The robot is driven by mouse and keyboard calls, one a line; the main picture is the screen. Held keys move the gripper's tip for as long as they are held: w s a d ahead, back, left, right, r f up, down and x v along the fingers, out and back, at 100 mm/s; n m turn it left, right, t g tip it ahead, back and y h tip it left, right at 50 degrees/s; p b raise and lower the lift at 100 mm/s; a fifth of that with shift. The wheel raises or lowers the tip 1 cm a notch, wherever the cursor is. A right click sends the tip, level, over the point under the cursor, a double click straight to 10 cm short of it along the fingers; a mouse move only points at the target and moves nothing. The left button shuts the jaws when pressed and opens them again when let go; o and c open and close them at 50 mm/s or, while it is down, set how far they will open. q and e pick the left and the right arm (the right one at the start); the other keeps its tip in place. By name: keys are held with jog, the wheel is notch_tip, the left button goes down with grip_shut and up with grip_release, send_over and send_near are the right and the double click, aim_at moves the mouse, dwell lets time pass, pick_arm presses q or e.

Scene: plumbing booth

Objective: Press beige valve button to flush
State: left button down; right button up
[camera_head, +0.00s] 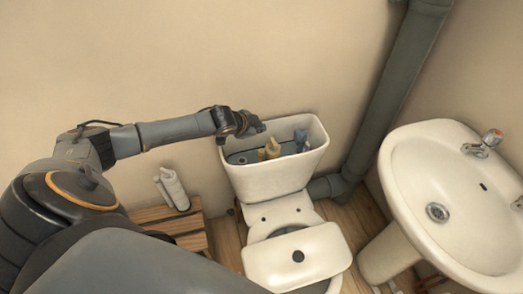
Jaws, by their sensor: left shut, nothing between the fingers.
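The beige valve (271,149) stands upright inside the open toilet cistern (277,181), near its middle. A blue-grey fitting (301,138) stands to its right in the same cistern. My left gripper (259,127) is shut and empty above the cistern's back left part. It is a little up and left of the beige valve in the picture, and a gap shows between them. The valve's button is too small to make out clearly. My right gripper is not in view.
The toilet bowl (287,222) with its pale lid (297,257) is below the cistern. A sink (447,190) stands on the right. A thick grey pipe (396,87) runs down behind.

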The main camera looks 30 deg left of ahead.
pick_arm(q)
jog(key=shift+f, duration=0.1)
jog(key=b, duration=0.8)
send_over(260, 152)
notch_tip(260, 152, down, 7)
jog(key=shift+r, duration=0.1)
jog(key=shift+f, duration=0.9)
jog(key=shift+f, duration=0.2)
jog(key=shift+f, duration=0.25)
